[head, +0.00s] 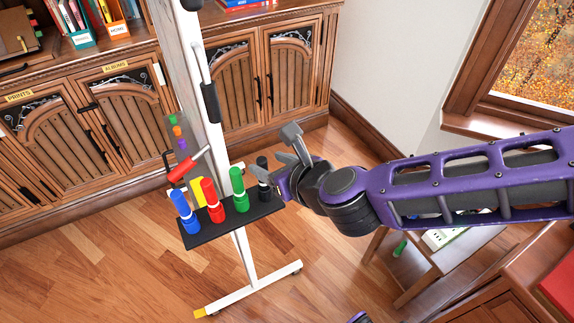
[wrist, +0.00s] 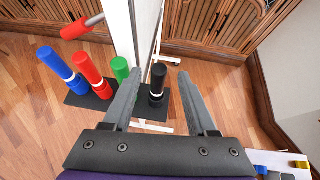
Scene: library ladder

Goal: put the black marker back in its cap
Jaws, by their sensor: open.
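The black marker (wrist: 157,83) stands upright at the right end of the black tray (head: 240,222) on the white stand. It has a pale band partway down, and a dark lower part sits on the tray. I cannot tell whether it is seated in its cap. In the head view the black marker (head: 262,163) is partly hidden by my gripper (head: 276,155). In the wrist view my gripper (wrist: 161,74) is open and empty, with its fingers left and right of the marker in the picture and no clear contact.
Green (head: 238,182), red (head: 209,190) and blue (head: 181,205) markers stand in a row left of the black one. Wooden cabinets (head: 120,95) line the back. Floor is clear beyond the stand.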

